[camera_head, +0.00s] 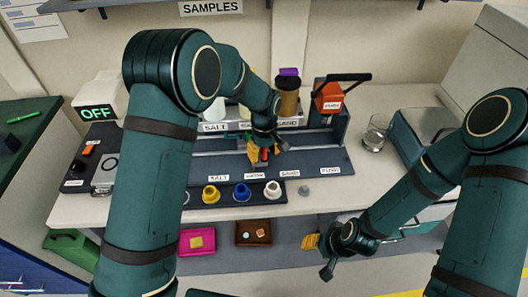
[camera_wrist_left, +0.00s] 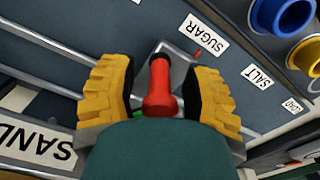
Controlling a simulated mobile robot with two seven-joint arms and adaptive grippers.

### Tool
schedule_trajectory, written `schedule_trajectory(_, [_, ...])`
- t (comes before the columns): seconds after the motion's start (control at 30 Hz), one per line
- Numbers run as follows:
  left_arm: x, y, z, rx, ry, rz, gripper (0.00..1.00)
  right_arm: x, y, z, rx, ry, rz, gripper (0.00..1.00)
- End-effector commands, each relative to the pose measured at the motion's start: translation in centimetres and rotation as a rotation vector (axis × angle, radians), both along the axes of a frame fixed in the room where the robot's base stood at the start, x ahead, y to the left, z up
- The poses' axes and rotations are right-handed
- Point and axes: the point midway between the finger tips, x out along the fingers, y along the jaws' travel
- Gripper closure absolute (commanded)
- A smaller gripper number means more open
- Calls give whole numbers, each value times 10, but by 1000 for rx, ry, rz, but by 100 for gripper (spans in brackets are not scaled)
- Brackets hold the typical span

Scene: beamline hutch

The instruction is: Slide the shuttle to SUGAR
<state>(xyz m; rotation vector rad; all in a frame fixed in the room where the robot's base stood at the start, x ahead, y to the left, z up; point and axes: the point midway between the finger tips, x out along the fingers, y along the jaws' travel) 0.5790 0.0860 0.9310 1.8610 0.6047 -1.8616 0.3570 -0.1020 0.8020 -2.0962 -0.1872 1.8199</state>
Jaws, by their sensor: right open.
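The shuttle's red handle (camera_wrist_left: 160,88) stands between the two yellow fingers of my left gripper (camera_wrist_left: 160,95) in the left wrist view. Narrow gaps show on both sides of the handle, and the fingers look open around it. In the head view my left gripper (camera_head: 263,155) is over the rail unit (camera_head: 320,160), and its arm hides part of that unit. A small red pointer (camera_wrist_left: 198,53) lies at the SUGAR label (camera_wrist_left: 204,37). The shuttle's body is mostly hidden. My right gripper (camera_head: 318,256) is open and empty, low in front of the bench.
Yellow (camera_head: 210,194), blue (camera_head: 241,192) and white (camera_head: 272,190) cups stand along the front of the unit. A red box (camera_head: 328,97) with a black lever is at its right end. A glass (camera_head: 376,132) stands further right. Pink (camera_head: 197,242) and brown (camera_head: 253,233) trays are below.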

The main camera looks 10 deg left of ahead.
Motion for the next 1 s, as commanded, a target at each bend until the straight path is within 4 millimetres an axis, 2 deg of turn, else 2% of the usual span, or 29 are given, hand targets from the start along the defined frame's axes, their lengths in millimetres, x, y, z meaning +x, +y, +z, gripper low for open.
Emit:
schedule_trajectory(0.23, [0,0,1,1,-1,0,52,0,0,0,0,0,0,53])
schedule_trajectory(0.37, [1,0,10,0,-3,0,52,0,0,0,0,0,0,53])
schedule_trajectory(0.8, [1,0,94,-1,-3,-1,52,0,0,0,0,0,0,53])
schedule_trajectory(1.0, [0,0,115,-1,-1,0,52,0,0,0,0,0,0,53])
